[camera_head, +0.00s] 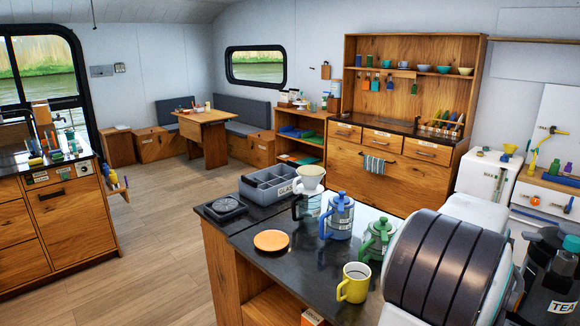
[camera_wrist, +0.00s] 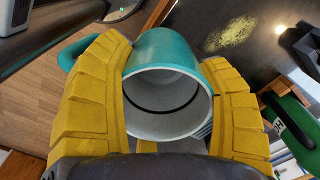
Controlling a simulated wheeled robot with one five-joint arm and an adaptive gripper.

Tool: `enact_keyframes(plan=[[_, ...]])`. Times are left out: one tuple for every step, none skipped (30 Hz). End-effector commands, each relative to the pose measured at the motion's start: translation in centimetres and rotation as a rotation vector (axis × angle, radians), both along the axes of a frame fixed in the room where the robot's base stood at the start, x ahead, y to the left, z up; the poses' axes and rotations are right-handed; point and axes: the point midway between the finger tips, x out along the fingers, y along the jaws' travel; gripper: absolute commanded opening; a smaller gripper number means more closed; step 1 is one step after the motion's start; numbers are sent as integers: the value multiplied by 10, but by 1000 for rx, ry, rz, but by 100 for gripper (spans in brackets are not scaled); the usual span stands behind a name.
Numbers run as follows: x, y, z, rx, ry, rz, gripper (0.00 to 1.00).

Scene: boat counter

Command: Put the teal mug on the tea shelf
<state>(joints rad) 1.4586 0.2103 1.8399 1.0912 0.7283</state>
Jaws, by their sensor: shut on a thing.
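The teal mug (camera_wrist: 165,95) fills the middle of the wrist view, its open mouth and pale grey inside facing the camera. Its teal handle (camera_wrist: 68,55) sticks out on the left, behind a finger. My gripper (camera_wrist: 165,100) has its two yellow ridged fingers shut on the mug, one on each side. In the head view neither the gripper nor the teal mug can be made out. I cannot read a label for the tea shelf.
The near dark counter (camera_head: 293,262) holds an orange plate (camera_head: 271,241), a yellow mug (camera_head: 353,283), a blue press (camera_head: 338,217), a green pot (camera_head: 377,238) and a grey divided box (camera_head: 268,187). A TEA-labelled dark container (camera_head: 551,285) is at right. The wooden floor (camera_head: 165,205) is clear.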

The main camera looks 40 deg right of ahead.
Motion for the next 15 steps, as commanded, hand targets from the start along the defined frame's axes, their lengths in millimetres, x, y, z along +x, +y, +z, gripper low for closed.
enact_keyframes(plan=[[7,-1,-2,0,0,27,35],[11,-1,-3,1,-1,42,35],[15,-1,-4,1,0,60,35],[19,-1,-5,1,0,77,35],[23,-2,-6,0,0,94,35],[29,-2,-8,0,0,116,35],[34,-2,-9,-1,0,137,35],[39,-2,-11,-1,0,157,35],[46,-2,-13,-1,0,185,35],[52,-2,-15,1,0,207,35],[57,-1,-17,0,0,230,35],[66,-1,-19,0,-1,264,35],[73,0,-21,-1,0,291,35],[80,1,-23,-1,0,320,35],[91,3,-27,0,0,364,35]])
